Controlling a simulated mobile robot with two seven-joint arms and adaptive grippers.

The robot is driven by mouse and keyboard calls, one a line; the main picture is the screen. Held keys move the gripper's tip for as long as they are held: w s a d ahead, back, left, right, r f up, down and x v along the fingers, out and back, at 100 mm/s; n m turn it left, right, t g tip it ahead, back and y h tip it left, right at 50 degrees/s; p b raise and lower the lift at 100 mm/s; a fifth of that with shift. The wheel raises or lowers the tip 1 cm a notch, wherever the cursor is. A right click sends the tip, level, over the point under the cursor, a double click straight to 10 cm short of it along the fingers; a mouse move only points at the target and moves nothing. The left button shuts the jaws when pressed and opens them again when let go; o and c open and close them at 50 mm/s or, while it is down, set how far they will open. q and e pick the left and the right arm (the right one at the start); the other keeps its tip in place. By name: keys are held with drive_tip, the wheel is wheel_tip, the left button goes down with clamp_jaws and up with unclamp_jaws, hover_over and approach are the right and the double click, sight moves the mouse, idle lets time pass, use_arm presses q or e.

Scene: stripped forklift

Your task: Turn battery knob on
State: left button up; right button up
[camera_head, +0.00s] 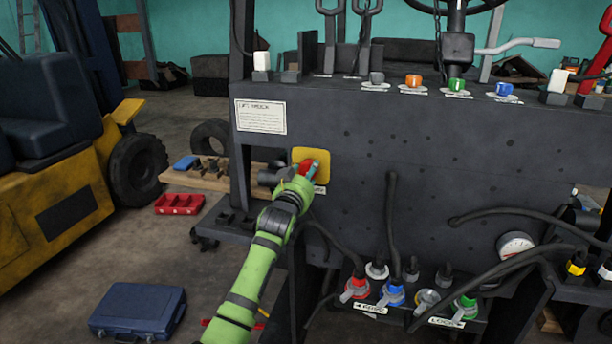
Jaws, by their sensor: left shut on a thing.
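The red battery knob (309,167) sits on a yellow square plate (299,152) on the dark front panel of the forklift. My left gripper (304,174), on the green arm from below, is at the plate and shut on the knob. The gripper covers part of the knob, so its exact turn angle is hard to tell. My right gripper is not in view.
Black cables (392,225) hang from the panel near the arm. Coloured connectors (393,292) and a gauge (515,246) are below right. A blue case (138,311) and red tray (179,204) lie on the floor at left, near a yellow forklift (50,180).

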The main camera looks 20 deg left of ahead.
use_arm(q)
drive_tip(key=shift+f+m, duration=0.35)
drive_tip(key=shift+m, duration=0.15)
drive_tip(key=m+p, duration=0.2)
drive_tip(key=m, duration=0.1)
drive_tip(key=shift+a+m, duration=0.1)
drive_tip(key=shift+m, duration=0.2)
drive_tip(key=m+p, duration=0.1)
drive_tip(key=m, duration=0.4)
drive_tip(key=m+p, duration=0.2)
drive_tip(key=m, duration=0.2)
drive_tip(key=shift+a+r+m, duration=0.15)
drive_tip(key=shift+a+m, duration=0.05)
drive_tip(key=shift+m, duration=0.2)
drive_tip(key=shift+r+m+p, duration=0.15)
drive_tip(key=shift+m+p, duration=0.45)
drive_tip(key=shift+m, duration=1)
drive_tip(key=shift+r+m, duration=0.1)
drive_tip(key=shift+m, duration=0.2)
drive_tip(key=o, duration=0.9)
drive_tip(key=shift+o, duration=1.2)
drive_tip(key=shift+a, duration=0.15)
drive_tip(key=shift+d, duration=0.2)
